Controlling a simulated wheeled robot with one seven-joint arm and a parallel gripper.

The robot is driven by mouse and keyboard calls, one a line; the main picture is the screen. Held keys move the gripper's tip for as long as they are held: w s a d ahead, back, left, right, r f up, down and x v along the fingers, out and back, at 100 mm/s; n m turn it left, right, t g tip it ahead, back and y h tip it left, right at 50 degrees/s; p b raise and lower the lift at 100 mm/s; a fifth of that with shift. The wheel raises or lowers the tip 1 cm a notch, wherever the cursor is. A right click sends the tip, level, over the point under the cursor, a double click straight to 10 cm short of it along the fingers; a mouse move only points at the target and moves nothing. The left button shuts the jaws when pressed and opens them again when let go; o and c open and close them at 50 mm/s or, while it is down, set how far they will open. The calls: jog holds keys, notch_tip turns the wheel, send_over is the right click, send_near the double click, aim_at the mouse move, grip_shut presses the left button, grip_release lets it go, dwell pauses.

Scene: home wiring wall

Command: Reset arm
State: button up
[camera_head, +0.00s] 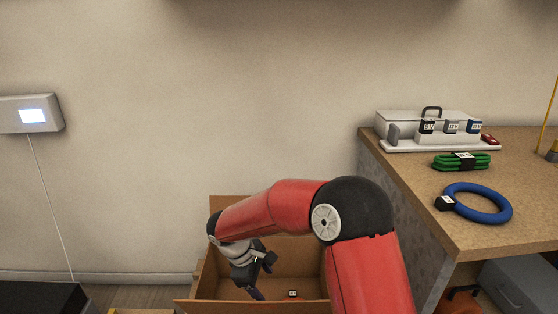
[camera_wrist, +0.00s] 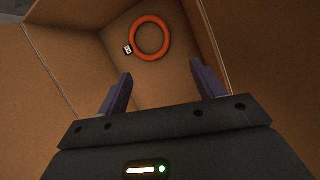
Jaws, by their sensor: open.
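My red arm reaches down into an open cardboard box (camera_head: 202,281) on the floor in the head view. My gripper (camera_head: 262,282) is at the box's mouth there. In the wrist view my gripper (camera_wrist: 162,90) is open, with its two dark fingers spread and nothing between them. Beyond the fingers an orange cable ring (camera_wrist: 151,38) with a small labelled tag lies on the box's bottom, apart from the fingers. In the head view only a small labelled tag (camera_head: 293,293) shows in the box; the arm and box wall hide the rest.
A wooden counter (camera_head: 400,165) stands at the right. It bears a blue cable ring (camera_head: 480,217), a green cable bundle (camera_head: 461,161) and a white tray (camera_head: 440,147) with labelled blocks. A lit wall panel (camera_head: 32,114) hangs at the left, a wire below it. The wall between is bare.

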jog(key=s+d+r+m+t+y, duration=0.1)
jog(key=s+d+r+m, duration=0.35)
jog(key=d+r, duration=0.3)
jog(key=s+d+r+m+t, duration=0.1)
jog(key=s+d+r+m, duration=0.2)
jog(key=s+d+r, duration=0.4)
jog(key=s+d+r+m+t+y, duration=0.1)
jog(key=s+d+r+m, duration=0.1)
jog(key=s+m, duration=0.2)
jog(key=s+d+r+m+t+y, duration=0.2)
jog(key=s+d+m, duration=0.1)
jog(key=s, duration=0.4)
jog(key=shift+s+d+r+m, duration=0.15)
jog(key=shift+s+r+m, duration=0.1)
jog(key=shift+r+m, duration=0.15)
